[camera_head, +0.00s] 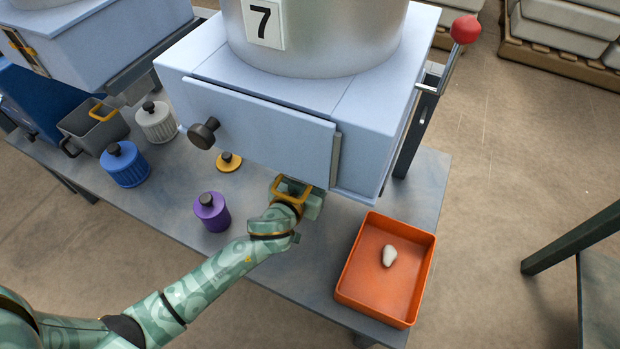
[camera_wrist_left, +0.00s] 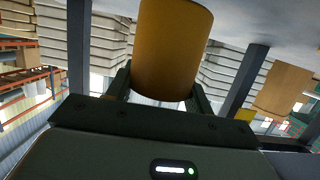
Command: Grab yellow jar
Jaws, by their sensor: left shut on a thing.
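The yellow jar (camera_wrist_left: 172,50) shows in the left wrist view as a plain yellow-orange cylinder between the two dark fingers. My left gripper (camera_head: 312,201) is shut on it. In the head view this gripper is at the lower front edge of the big grey machine, and the jar cannot be made out there. A yellow lid (camera_head: 229,161) with a black knob lies on the table to the left of the gripper. My right gripper is in neither view.
The machine (camera_head: 270,130) overhangs the table close above my left gripper. A purple jar (camera_head: 212,212), a blue jar (camera_head: 124,165) and a white jar (camera_head: 156,123) stand to the left. An orange tray (camera_head: 368,300) holding a whitish piece (camera_head: 389,256) is at the right.

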